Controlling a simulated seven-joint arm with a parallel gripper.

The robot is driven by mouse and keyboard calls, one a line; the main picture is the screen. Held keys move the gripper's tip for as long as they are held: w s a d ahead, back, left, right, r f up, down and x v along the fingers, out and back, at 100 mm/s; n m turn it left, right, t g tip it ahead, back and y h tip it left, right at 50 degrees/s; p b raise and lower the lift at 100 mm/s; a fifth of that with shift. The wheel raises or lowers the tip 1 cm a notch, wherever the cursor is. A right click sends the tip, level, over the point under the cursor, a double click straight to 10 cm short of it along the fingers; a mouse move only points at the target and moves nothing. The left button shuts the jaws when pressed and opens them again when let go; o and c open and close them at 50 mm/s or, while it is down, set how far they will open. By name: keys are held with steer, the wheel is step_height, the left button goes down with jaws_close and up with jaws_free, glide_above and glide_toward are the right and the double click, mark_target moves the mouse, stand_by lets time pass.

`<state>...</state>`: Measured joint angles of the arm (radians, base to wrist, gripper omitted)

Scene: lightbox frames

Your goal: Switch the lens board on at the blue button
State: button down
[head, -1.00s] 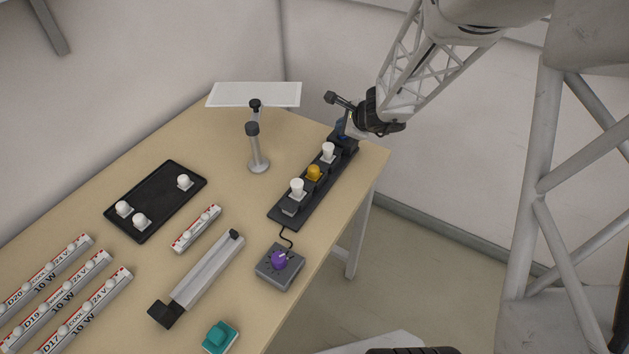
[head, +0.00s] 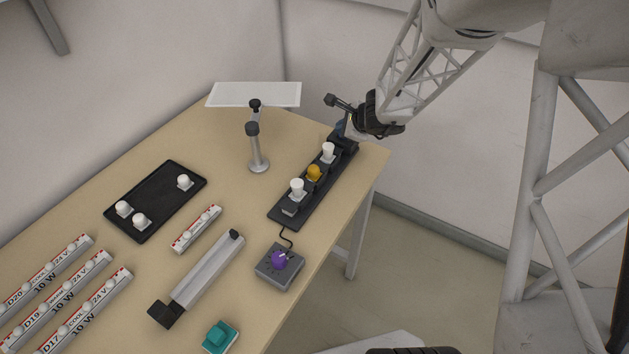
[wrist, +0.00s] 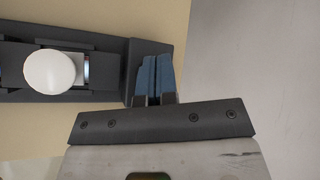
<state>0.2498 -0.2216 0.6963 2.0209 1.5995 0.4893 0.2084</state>
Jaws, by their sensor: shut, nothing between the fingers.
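The lens board (head: 282,217) is a long black strip along the table's right edge in the head view. It carries two white knob-like pieces and an orange one (head: 314,173) between them. A dark block (wrist: 133,62) forms its far end. My gripper (head: 342,130) is over that far end. In the wrist view my gripper (wrist: 156,62) is shut, its bluish fingertips together over the block with nothing between them. I cannot make out a blue button apart from the fingers; they hide that spot. I cannot tell whether they touch the block.
A grey box with a purple knob (head: 280,260) is wired to the board's near end. A lamp-like post (head: 257,155), a black tray (head: 150,222), a grey bar (head: 208,270), a teal button box (head: 220,337) and several labelled strips stand to the left. Beyond the table's right edge is open floor.

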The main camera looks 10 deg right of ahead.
steer(key=shift+r, duration=0.1)
stand_by(0.6)
steer(key=shift+r, duration=0.25)
stand_by(0.3)
steer(key=shift+r, duration=3)
steer(key=shift+r, duration=0.1)
